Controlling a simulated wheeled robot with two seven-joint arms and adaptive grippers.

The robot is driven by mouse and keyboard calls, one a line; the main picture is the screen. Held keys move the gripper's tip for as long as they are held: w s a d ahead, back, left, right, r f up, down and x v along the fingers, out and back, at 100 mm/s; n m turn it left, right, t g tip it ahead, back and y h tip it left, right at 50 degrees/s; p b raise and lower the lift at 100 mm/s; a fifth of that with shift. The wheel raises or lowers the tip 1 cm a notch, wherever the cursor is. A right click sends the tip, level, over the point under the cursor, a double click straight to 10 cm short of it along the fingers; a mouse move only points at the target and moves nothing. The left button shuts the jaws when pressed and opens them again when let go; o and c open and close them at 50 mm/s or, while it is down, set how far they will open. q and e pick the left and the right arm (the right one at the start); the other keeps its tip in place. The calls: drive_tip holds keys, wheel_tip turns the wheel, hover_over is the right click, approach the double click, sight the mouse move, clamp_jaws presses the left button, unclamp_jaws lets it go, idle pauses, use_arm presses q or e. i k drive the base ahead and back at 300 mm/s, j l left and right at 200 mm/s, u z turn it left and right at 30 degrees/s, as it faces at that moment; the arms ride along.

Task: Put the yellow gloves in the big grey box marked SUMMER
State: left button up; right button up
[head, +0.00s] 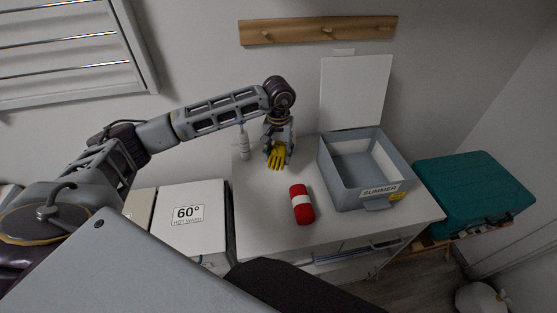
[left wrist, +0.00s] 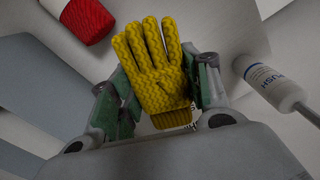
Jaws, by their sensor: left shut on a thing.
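The yellow gloves (head: 277,155) are at the left part of the white cabinet top, under my left gripper (head: 278,148). In the left wrist view the knitted yellow gloves (left wrist: 156,65) lie between the two green-padded fingers of my left gripper (left wrist: 155,90), which is shut on them. I cannot tell whether they touch the cabinet top. The big grey box marked SUMMER (head: 346,190) stands open on the right part of the same top, empty as far as I see. My right gripper is not in view.
A white bottle (head: 244,143) stands left of my gripper, also seen in the left wrist view (left wrist: 272,84). A white lid (head: 354,92) leans on the wall behind the box. A teal case (head: 472,193) is at right.

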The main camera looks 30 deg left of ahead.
sight(348, 179)
drive_tip(key=k+l, duration=0.65)
drive_tip(key=k, duration=0.25)
drive_tip(key=i+z, duration=0.1)
drive_tip(key=z, duration=0.3)
